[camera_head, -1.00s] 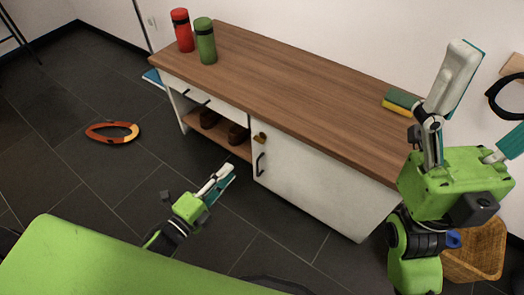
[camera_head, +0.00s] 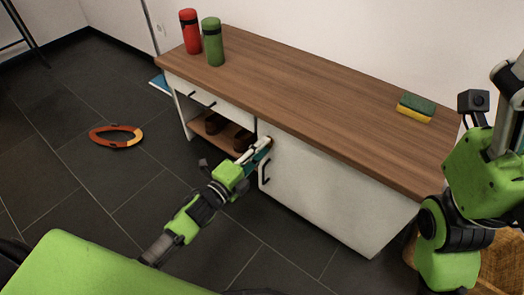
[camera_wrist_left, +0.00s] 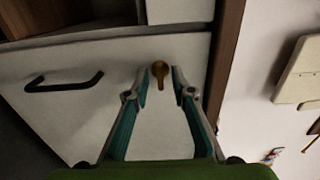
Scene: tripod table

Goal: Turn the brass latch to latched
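The brass latch (camera_wrist_left: 160,72) shows in the left wrist view on the white cabinet door (camera_wrist_left: 62,115), above and to the right of the black door handle (camera_wrist_left: 64,82). Its round end is up and its narrow tail points down in that picture. My left gripper (camera_wrist_left: 161,78) is open, with a fingertip on either side of the latch; I cannot tell whether they touch it. In the head view my left gripper (camera_head: 262,146) reaches the door's upper left corner and hides the latch. My right gripper (camera_head: 516,80) is at the right edge, partly cut off; its fingers are unclear.
The wooden top (camera_head: 290,95) holds a red bottle (camera_head: 190,32), a green bottle (camera_head: 212,42) and a sponge (camera_head: 415,107). Shoes (camera_head: 215,123) stand on the open shelf. An orange ring-shaped thing (camera_head: 115,137) lies on the otherwise clear floor at left. A basket (camera_head: 500,262) is at lower right.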

